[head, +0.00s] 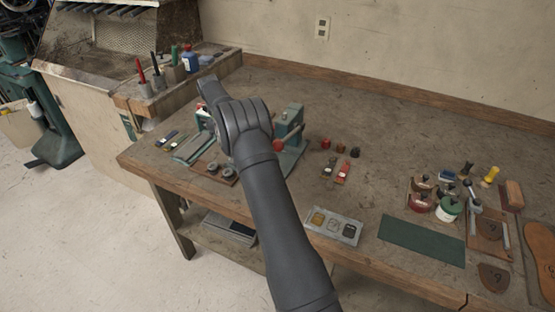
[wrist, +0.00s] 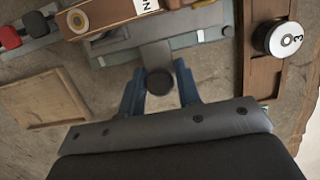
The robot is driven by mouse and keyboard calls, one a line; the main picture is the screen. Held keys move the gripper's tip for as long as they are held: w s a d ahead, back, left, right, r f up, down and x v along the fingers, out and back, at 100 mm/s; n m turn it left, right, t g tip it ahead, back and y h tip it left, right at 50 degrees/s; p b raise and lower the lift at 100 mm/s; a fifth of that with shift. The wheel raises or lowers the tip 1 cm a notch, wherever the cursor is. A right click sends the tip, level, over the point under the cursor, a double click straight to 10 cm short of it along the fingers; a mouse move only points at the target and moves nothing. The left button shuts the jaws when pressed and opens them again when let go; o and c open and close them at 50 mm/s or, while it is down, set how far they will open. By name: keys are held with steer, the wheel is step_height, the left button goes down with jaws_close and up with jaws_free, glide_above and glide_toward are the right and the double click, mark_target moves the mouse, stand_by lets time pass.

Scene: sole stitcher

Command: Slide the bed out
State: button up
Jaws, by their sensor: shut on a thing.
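In the wrist view my gripper (wrist: 160,92) has its two blue fingers on either side of a dark round knob (wrist: 159,80), shut on it. The knob sits at the near end of a grey sliding bar, which looks like the bed (wrist: 157,54), running up under a wooden block with a white label. In the head view my arm covers the gripper, knob and bed. A green part of the stitcher (head: 290,122) shows just right of my arm.
A round white-topped spool (wrist: 285,39) stands on a wooden board at right in the wrist view. A wooden tray (wrist: 42,108) lies at left. On the bench, a grey tray (head: 334,227), a green mat (head: 421,240) and several jars lie right of my arm.

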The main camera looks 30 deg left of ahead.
steer(key=o, duration=0.6)
steer(key=shift+c, duration=0.2)
steer(key=shift+d+v, duration=0.25)
steer(key=shift+v, duration=0.8)
steer(key=shift+d+v, duration=0.25)
steer(key=shift+v, duration=0.8)
steer(key=shift+d+v, duration=0.25)
steer(key=shift+v, duration=0.8)
steer(key=shift+d+r, duration=0.1)
steer(key=shift+r, duration=0.1)
steer(key=d, duration=1.1)
steer(key=shift+d, duration=0.35)
steer(key=shift+a, duration=5.95)
